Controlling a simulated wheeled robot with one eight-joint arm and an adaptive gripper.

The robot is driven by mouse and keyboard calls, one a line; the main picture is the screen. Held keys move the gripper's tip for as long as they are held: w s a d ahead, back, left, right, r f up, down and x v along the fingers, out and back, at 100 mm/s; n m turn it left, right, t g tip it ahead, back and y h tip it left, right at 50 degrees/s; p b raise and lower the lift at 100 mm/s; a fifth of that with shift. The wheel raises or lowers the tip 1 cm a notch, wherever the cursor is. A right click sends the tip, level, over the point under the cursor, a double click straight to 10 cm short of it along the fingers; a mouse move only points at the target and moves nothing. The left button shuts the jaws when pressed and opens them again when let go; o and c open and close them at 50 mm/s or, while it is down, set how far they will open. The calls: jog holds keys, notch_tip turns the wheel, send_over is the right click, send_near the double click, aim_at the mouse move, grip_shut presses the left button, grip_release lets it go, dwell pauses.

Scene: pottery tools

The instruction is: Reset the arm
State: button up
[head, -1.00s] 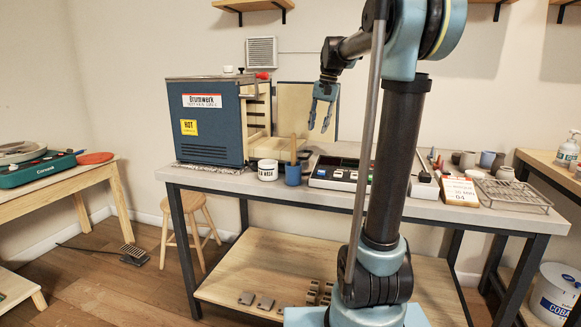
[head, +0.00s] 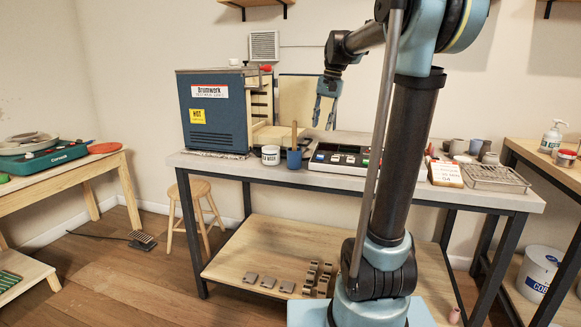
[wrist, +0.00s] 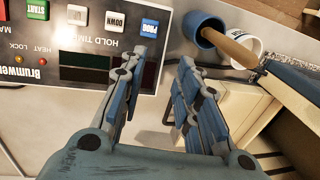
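My gripper (head: 326,104) hangs fingers-down at the end of my arm, above the back of the workbench (head: 240,172). It is in front of the wall, to the right of the blue kiln (head: 214,112). In the wrist view my gripper (wrist: 163,68) shows its two blue fingers spread apart with nothing between them. The fingers touch nothing that I can see.
The kiln's door stands open. A controller box (head: 338,158) with buttons, a blue cup (head: 294,160) holding a wooden tool and a white jar (head: 270,155) are near my gripper. A wire rack (head: 495,178) lies at the right. Kiln furniture pieces (head: 268,282) lie on the lower shelf.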

jog(key=s+d+f+n+h, duration=0.1)
jog(key=s+d+f+n, duration=0.1)
jog(key=s+f, duration=1.2)
jog(key=s+d+f+n+t, duration=0.1)
jog(key=s+d+f, duration=0.4)
jog(key=s+f, duration=0.9)
jog(key=s, duration=0.4)
jog(key=shift+n+h, duration=0.4)
jog(key=shift+w+f, duration=0.15)
jog(key=shift+w, duration=0.3)
